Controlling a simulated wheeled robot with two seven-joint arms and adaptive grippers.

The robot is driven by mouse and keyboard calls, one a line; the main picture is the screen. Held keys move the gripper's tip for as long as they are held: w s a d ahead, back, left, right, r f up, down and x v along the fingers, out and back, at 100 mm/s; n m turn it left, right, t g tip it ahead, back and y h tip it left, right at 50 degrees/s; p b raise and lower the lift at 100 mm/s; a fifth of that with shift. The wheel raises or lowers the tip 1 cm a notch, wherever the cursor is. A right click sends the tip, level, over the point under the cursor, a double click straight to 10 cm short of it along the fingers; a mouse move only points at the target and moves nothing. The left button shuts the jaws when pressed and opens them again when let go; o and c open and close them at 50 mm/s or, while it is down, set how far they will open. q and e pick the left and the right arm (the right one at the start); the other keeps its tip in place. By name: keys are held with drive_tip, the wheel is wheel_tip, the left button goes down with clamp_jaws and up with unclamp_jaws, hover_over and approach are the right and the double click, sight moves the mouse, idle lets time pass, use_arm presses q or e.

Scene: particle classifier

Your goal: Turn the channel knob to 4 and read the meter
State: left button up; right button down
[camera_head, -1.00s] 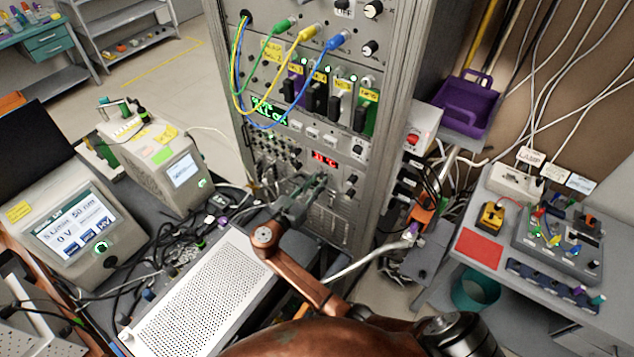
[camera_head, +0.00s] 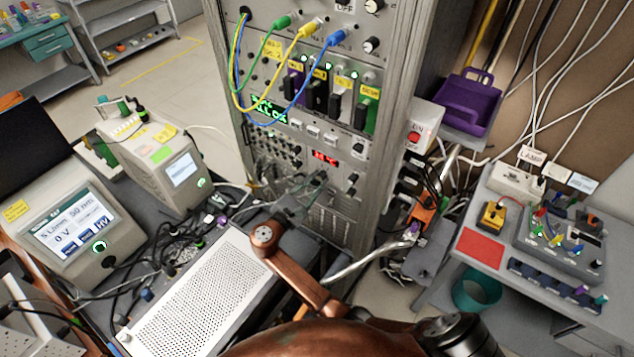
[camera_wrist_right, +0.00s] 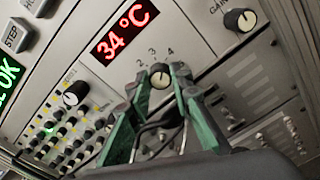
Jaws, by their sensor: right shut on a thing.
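The channel knob (camera_wrist_right: 160,80) is small and round with a pale face, on the grey rack panel; the printed numbers 2, 3 and 4 show above it. My right gripper (camera_wrist_right: 161,74) has its two green fingers on either side of this knob, shut on it. The knob's exact pointer direction is too small to tell. A red display (camera_wrist_right: 124,31) above and left of it reads 34 °C. In the head view my right gripper (camera_head: 317,181) is at the rack, below the red display (camera_head: 325,158). My left gripper is not in view.
Another black knob (camera_wrist_right: 240,19) sits up and right on the panel, and one (camera_wrist_right: 75,93) to the left beside rows of small jacks. Cables (camera_head: 262,75) hang on the upper rack. A perforated white box (camera_head: 200,295) lies below left.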

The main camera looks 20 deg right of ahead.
drive_tip(key=shift+m+b, duration=0.4)
drive_tip(key=shift+m, duration=0.8)
drive_tip(key=c, duration=1.7)
unclamp_jaws()
drive_tip(key=shift+c, duration=0.2)
drive_tip(key=v, duration=0.7)
drive_tip(key=shift+s+a, duration=0.15)
drive_tip(key=shift+a, duration=0.05)
